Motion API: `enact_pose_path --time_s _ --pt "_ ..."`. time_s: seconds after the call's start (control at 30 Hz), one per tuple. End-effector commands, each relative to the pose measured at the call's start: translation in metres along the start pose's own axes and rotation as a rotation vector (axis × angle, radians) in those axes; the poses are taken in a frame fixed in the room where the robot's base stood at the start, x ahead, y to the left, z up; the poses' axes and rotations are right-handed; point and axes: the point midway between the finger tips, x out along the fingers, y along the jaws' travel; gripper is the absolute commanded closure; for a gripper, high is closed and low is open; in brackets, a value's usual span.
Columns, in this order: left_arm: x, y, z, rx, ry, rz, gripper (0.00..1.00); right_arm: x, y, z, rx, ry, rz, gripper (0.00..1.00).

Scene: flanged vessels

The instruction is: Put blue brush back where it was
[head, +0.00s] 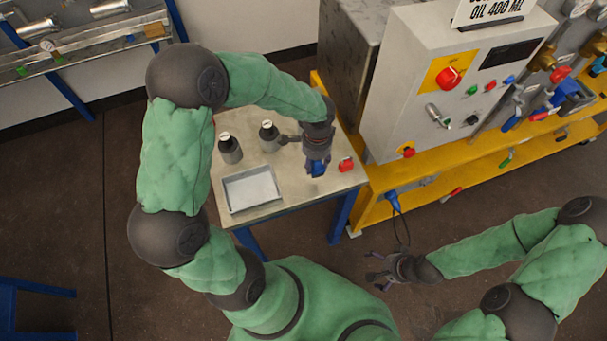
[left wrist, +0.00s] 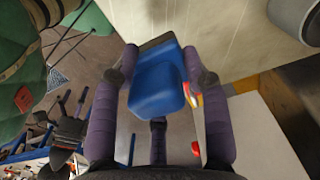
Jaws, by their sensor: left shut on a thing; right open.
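The blue brush (head: 318,168) is in my left gripper (head: 317,163), over the right part of the small table (head: 290,196). In the left wrist view the brush's blue body (left wrist: 156,88) sits between the two fingers of my left gripper (left wrist: 160,85), which is shut on it. I cannot tell whether the brush touches the table top. A red object (head: 346,165) is on the table just right of the brush. My right gripper (head: 383,271) is open and empty, low in front of the table's right side.
On the table stand two dark bottles with white tops, one at the left (head: 230,148) and one nearer the arm (head: 269,136), and a grey tray (head: 251,190) at the front left. A yellow bench (head: 375,183) with a control cabinet (head: 415,85) adjoins the table's right side.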

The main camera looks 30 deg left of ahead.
Motion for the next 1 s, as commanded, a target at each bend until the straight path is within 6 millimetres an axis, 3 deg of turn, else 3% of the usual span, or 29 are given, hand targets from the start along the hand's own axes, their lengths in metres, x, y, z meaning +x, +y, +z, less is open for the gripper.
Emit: enact_pose_path --time_s 0.03,0.2,0.47,0.7,1.0 --pt "0.011 -0.002 0.008 -0.004 -0.003 0.003 0.85 0.004 0.002 0.000 0.000 0.000 0.000 0.00" --pt "0.029 -0.007 0.022 -0.002 -0.001 0.001 0.85 0.009 0.003 0.000 0.000 0.000 0.000 0.00" --pt "0.042 -0.010 0.033 -0.001 -0.001 0.001 0.85 0.012 0.004 0.000 0.000 0.000 0.000 0.00" --pt "0.074 -0.011 0.034 0.000 -0.001 0.001 0.85 0.024 0.009 -0.001 0.000 0.000 0.000 0.00" --pt "0.074 -0.011 0.034 0.000 0.000 0.000 0.85 0.023 0.008 -0.001 0.000 0.000 0.000 0.00"
